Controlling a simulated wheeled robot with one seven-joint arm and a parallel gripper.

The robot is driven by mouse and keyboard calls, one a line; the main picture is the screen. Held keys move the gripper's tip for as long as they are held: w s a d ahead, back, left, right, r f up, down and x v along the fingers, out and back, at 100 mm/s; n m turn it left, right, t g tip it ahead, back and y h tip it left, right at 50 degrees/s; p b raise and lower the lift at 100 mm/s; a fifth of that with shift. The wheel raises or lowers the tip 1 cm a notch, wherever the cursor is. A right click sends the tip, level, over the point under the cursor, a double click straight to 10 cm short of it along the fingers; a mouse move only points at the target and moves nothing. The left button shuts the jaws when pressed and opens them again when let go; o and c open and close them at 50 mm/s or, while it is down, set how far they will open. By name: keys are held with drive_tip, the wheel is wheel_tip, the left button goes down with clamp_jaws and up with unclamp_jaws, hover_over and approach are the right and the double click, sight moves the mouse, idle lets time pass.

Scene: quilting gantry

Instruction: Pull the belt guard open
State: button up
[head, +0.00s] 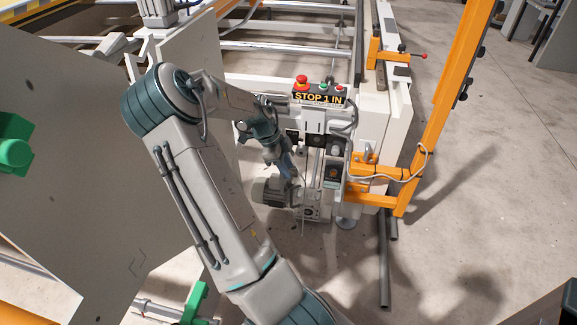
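I cannot tell for certain which part is the belt guard. The white machine end (375,115) carries the "STOP 1 IN" panel, with a grey motor (271,192) and a narrow upright drive section (311,195) low on its near side. My gripper (289,170) points down in front of this section, just above and right of the motor. The fingers are small and dark against the machine. I cannot make out their gap or whether they touch anything. My forearm and wrist hide part of the machine's left side.
A large grey panel (70,170) with a green part (15,140) fills the left. A red button (301,82) tops the control panel (318,95). An orange frame (440,110) and a loose cable stand right. Grey pipes (385,260) reach forward.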

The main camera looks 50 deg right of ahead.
drive_tip(key=p+v, duration=0.5)
drive_tip(key=v, duration=0.2)
drive_tip(key=shift+s+a+r+p, duration=0.15)
drive_tip(key=shift+a+r+p, duration=0.05)
drive_tip(key=shift+a+p, duration=0.2)
idle(0.5)
